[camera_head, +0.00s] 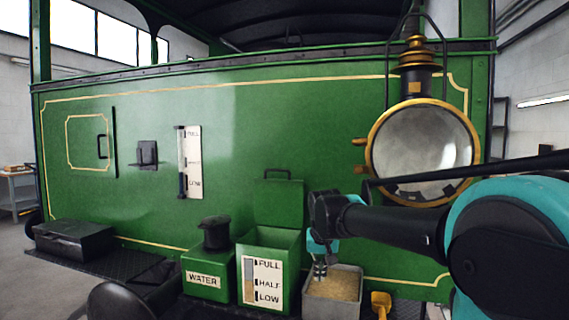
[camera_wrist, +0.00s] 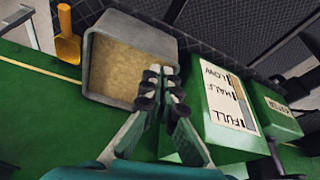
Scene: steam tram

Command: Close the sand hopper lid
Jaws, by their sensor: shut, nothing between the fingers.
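The sand hopper (camera_head: 281,240) is a green box with a FULL, HALF, LOW gauge (camera_head: 262,281) on its front. Its green lid (camera_head: 278,202) stands open and upright at the back, with a dark handle (camera_head: 278,173) on its top edge. My gripper (camera_head: 319,272) is shut and empty, pointing down just right of the hopper, at the sand bin. In the wrist view, my fingers (camera_wrist: 161,78) are over the edge of the bin, beside the hopper's gauge (camera_wrist: 231,112). I cannot clearly make out the lid there.
A grey bin of sand (camera_head: 333,285) stands right of the hopper, with a yellow scoop (camera_head: 381,303) beside it. A green WATER box (camera_head: 207,273) with a black cap stands left. A brass-rimmed lamp (camera_head: 422,152) sticks out near my arm. A dark case (camera_head: 73,242) lies far left.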

